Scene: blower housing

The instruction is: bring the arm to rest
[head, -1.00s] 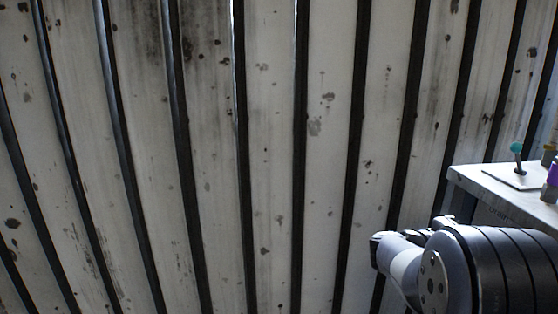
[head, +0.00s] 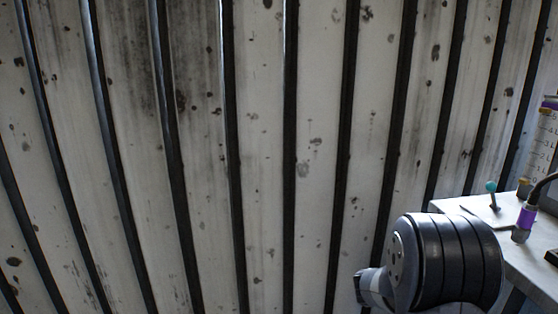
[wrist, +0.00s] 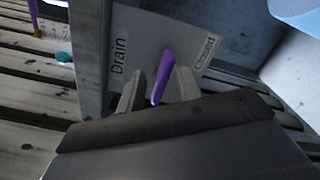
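My gripper (wrist: 160,95) shows in the wrist view with its two grey fingers apart. A purple lever (wrist: 164,72) appears between the fingers, with gaps visible on both sides. I cannot tell how deep it lies between them or whether it touches either. Behind it is a grey panel (wrist: 140,35) marked "Drain" on the left and "Closed" on the right. In the head view only a dark, rounded link of my arm shows at the lower right; my gripper is not visible there.
A pale bench (head: 535,255) stands at the right in the head view, close to my arm. It carries a teal-knobbed lever (head: 491,187) and a purple-banded fitting (head: 526,218). A stained slatted wall (head: 265,150) fills the background.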

